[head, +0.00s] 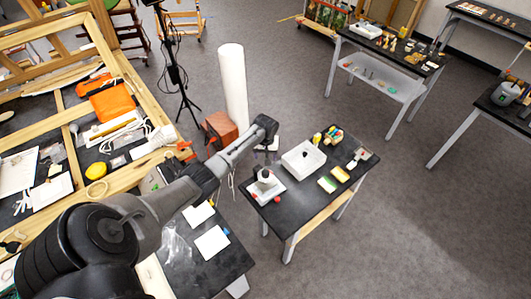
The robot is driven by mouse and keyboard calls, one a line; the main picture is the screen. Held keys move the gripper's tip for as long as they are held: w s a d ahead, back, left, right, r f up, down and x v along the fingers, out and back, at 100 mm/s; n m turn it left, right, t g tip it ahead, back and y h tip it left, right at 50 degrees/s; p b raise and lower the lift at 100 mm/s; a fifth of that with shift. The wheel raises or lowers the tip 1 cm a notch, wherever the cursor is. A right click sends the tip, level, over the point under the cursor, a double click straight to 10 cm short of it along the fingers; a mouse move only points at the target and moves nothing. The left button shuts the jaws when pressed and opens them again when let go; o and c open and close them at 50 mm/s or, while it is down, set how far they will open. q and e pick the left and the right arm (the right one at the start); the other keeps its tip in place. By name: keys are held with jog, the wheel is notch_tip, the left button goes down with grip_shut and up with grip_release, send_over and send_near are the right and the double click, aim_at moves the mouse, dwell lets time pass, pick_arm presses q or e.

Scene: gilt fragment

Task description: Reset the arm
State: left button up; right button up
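My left arm comes in from the lower left and reaches out toward the middle of the head view. Its wrist bends downward at the far end. My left gripper (267,156) points down above the back left part of a small black table (320,193). The gripper is small in this view, and I cannot tell whether its fingers are open or shut. No object can be made out in it. My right arm and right gripper are not in view.
The table bears a white tray (303,160), sponges and small items. A white roll (233,87) and black tripod (183,95) stand behind. A wooden-framed bench (133,75) with tools lies left. White sheets (212,242) lie on a dark table under my arm.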

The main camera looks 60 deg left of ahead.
pick_arm(q)
jog(key=shift+r, duration=0.4)
dwell(0.4)
